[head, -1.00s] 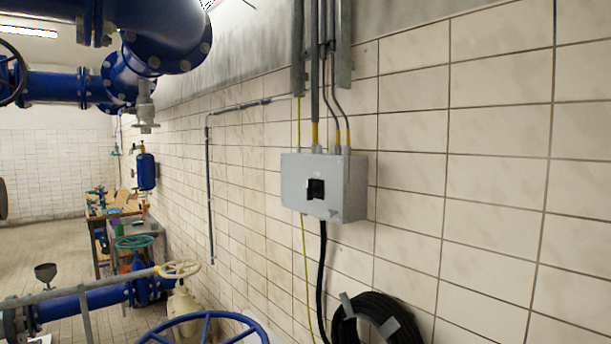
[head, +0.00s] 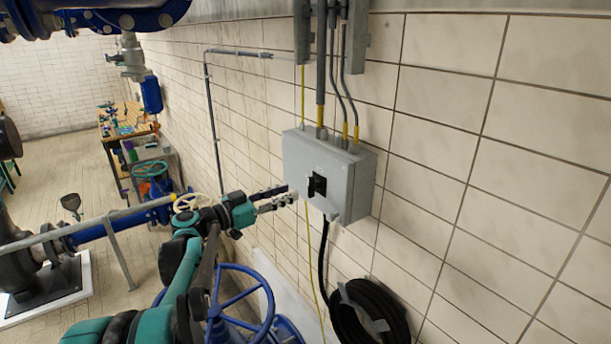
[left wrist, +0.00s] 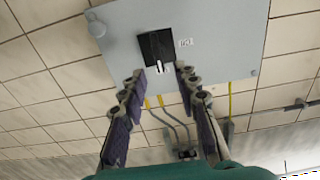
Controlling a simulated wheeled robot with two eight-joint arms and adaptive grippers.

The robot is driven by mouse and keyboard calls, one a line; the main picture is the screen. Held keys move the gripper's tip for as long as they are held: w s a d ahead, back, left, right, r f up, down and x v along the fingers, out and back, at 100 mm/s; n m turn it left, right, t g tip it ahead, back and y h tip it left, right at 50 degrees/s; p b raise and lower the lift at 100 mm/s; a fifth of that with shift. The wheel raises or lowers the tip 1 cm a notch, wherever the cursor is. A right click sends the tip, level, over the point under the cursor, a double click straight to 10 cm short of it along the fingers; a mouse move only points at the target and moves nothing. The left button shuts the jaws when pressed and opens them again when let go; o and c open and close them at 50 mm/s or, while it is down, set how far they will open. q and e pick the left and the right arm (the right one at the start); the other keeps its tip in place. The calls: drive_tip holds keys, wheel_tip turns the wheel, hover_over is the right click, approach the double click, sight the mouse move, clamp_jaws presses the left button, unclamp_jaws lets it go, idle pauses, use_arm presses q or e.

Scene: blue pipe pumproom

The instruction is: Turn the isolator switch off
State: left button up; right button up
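My left gripper (head: 292,196) reaches in from the left, just in front of the box. My right gripper is not in view.
A coiled black hose (head: 368,312) hangs on the wall below the box. Conduits (head: 321,60) rise from its top. A blue handwheel (head: 240,308) stands below my left arm. A workbench (head: 125,120) is at the far left.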

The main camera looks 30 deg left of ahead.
sight(313, 186)
use_arm(q)
drive_tip(key=p+x, duration=0.1)
drive_tip(key=x, duration=0.6)
drive_tip(key=shift+d, duration=0.1)
clamp_jaws()
